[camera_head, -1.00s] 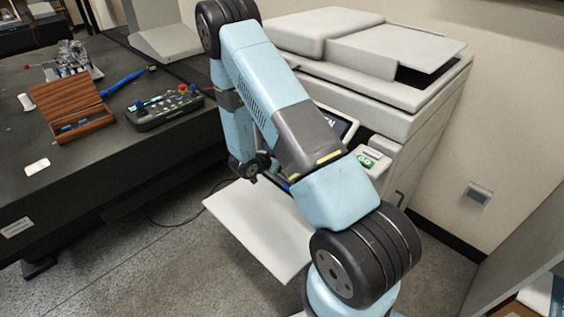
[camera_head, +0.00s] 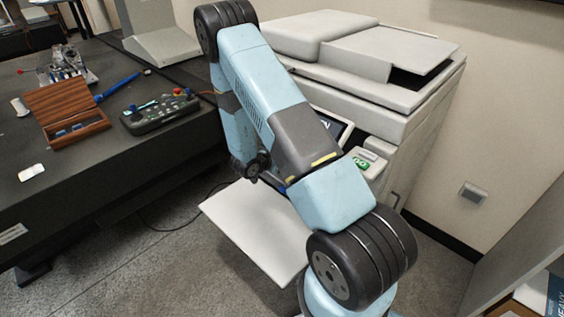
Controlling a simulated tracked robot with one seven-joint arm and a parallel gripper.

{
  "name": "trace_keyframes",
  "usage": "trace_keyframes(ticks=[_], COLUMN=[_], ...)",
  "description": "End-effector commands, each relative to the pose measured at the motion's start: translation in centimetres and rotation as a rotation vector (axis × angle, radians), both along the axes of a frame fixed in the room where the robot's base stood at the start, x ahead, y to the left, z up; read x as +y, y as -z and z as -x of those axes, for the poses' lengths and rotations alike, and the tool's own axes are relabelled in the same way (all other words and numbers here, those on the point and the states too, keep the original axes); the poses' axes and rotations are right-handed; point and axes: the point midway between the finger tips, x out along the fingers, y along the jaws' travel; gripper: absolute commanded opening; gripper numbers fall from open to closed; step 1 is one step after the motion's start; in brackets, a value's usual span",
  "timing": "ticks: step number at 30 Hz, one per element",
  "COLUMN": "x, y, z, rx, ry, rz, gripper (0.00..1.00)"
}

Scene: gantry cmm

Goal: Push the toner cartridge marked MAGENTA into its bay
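The printer (camera_head: 425,108), a large light-grey machine, stands behind my arm at the right. A white panel (camera_head: 250,228) extends low from its front, like an opened door. My light-blue arm crosses in front of the printer's front, so the bays are hidden. I cannot make out the MAGENTA cartridge or its marking. A small blue patch shows at the forearm's lower edge; I cannot tell what it is. My wrist bends down behind the forearm above the white panel. My gripper's fingers are hidden, so I cannot see what they touch.
A dark table (camera_head: 100,185) at the left bears a brown wooden case (camera_head: 75,128), a control box (camera_head: 160,112) and a blue-handled tool (camera_head: 118,86). A cable lies on the floor below. A grey panel edge and a box (camera_head: 540,300) stand at the lower right.

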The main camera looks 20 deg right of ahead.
Motion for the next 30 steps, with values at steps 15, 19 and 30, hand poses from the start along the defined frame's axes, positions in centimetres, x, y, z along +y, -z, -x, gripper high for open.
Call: trace_keyframes(ticks=[15, 19, 30], x=[-0.16, -0.16, -0.13], y=[-0.04, -0.02, 0.03], z=[-0.08, -0.07, -0.03], rx=[-0.001, 0.000, 0.000], ry=[0.000, 0.000, 0.000], rz=[0.001, 0.001, -0.001], gripper=[0.74, 0.87, 0.89])
